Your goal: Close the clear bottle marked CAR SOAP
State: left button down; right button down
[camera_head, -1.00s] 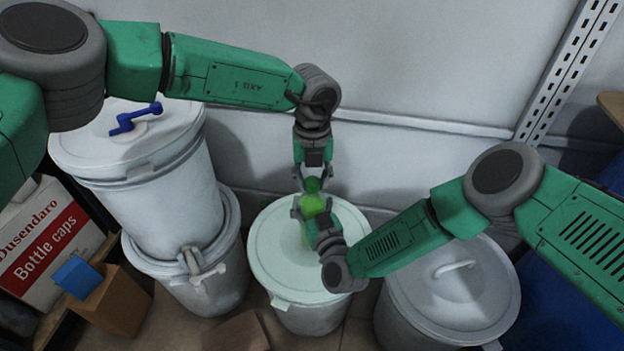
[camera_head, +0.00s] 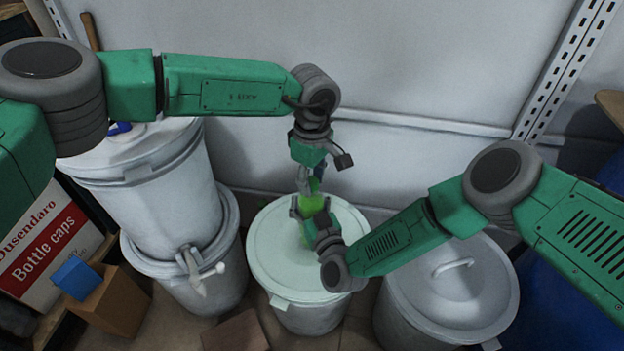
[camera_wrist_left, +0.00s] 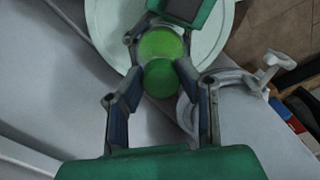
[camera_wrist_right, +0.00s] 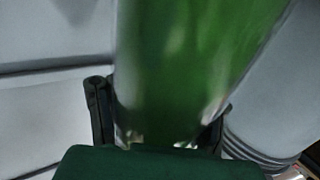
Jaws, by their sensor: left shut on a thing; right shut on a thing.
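The clear bottle (camera_head: 315,203) holds green liquid and stands out above the pale lid of the middle drum. My right gripper (camera_head: 310,218) is shut around the bottle; in the right wrist view the green body of the bottle (camera_wrist_right: 195,60) fills the space between its fingers. My left gripper (camera_head: 306,182) is above the bottle and shut on the round green cap (camera_wrist_left: 160,78), which lines up with the bottle's top in the left wrist view. Whether the cap touches the neck is hidden. The CAR SOAP marking cannot be read.
The middle drum's lid (camera_head: 270,245) is below the bottle. A lidded drum (camera_head: 420,300) stands to its right and a tall stacked drum (camera_head: 160,200) to its left. A Bottle caps carton (camera_head: 48,245) and a brown box with a blue block (camera_head: 76,278) are at lower left.

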pick_arm(q)
jog(key=shift+d+r+m, duration=0.1)
jog(key=shift+m, duration=0.3)
jog(key=c, duration=1.2)
grip_release()
pick_arm(e)
jog(key=shift+s+a, duration=0.15)
pick_arm(q)
jog(key=shift+r, duration=2.2)
jog(key=shift+c, duration=0.3)
